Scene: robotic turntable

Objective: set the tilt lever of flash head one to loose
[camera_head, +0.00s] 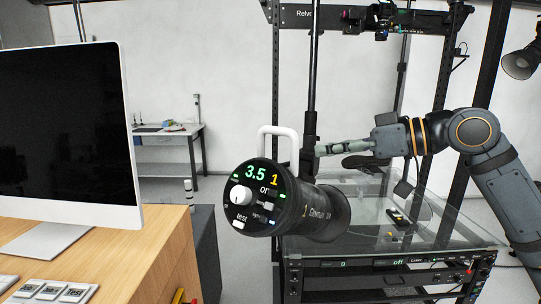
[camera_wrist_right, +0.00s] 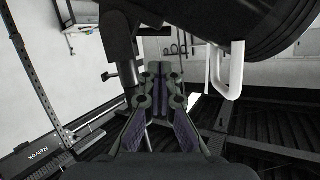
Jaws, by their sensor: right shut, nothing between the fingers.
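Flash head one (camera_head: 320,212) is a black cylinder marked with a yellow 1, and its lit rear panel reads 3.5. A white loop handle (camera_head: 278,130) rises behind the panel; it also shows in the wrist view (camera_wrist_right: 227,70). The head hangs at the lower end of a dark vertical pole (camera_head: 313,75). My right gripper (camera_head: 320,150) is shut and empty, its tips pointing left close to the pole's lower bracket; it also shows in the wrist view (camera_wrist_right: 163,70). A small dark peg sticks out left of the bracket there; I cannot tell if it is the tilt lever, or its setting.
A glass-topped turntable cabinet (camera_head: 440,215) stands behind and right of the head. A wooden desk (camera_head: 100,250) with a large monitor (camera_head: 65,130) fills the left. A dark lamp (camera_head: 520,63) hangs at the upper right. A far workbench (camera_head: 170,140) stands by the wall.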

